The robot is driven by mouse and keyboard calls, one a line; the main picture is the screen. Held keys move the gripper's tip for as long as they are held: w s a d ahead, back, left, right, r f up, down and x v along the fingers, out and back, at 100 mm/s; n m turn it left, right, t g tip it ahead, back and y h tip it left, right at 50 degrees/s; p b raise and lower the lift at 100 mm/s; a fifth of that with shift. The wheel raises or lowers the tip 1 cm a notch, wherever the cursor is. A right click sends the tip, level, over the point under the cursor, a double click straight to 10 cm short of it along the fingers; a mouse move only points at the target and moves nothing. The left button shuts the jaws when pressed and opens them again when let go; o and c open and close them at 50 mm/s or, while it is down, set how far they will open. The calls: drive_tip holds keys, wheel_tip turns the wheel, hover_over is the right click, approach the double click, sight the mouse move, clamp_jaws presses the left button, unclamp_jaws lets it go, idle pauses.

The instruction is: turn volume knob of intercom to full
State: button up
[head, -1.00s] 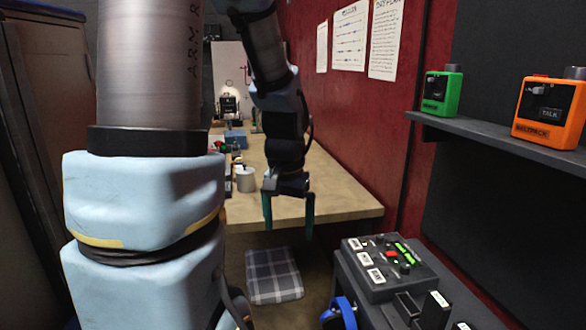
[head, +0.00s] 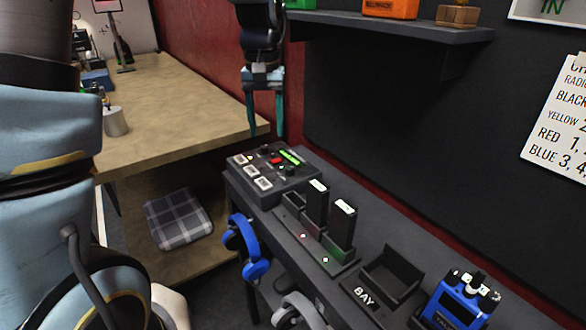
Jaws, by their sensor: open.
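A dark box with a sloped top, which looks like the intercom (head: 273,172), sits at the far end of the dark bench. Its top carries white labelled buttons, a red button, a green lit strip and small dark knobs; which one is the volume knob I cannot tell. My gripper (head: 266,128) hangs fingers-down above the back of this box. It is open and empty, with its two teal fingers apart. Whether the fingertips are above or behind the box is hard to judge.
A charger with upright packs (head: 328,222) stands nearer on the bench, beside an empty bay tray (head: 384,280) and a blue beltpack (head: 460,300). A blue headset (head: 245,250) hangs at the bench's left edge. A shelf (head: 400,34) juts out at upper right. A wooden table (head: 175,100) stands behind left.

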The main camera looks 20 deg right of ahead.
approach(290, 167)
drive_tip(key=shift+m, duration=0.3)
wheel_tip(290, 167, down, 9)
drive_tip(key=shift+w+r+p, duration=0.1)
drive_tip(key=shift+r+p, duration=0.1)
drive_tip(key=shift+p, duration=0.95)
clamp_jaws()
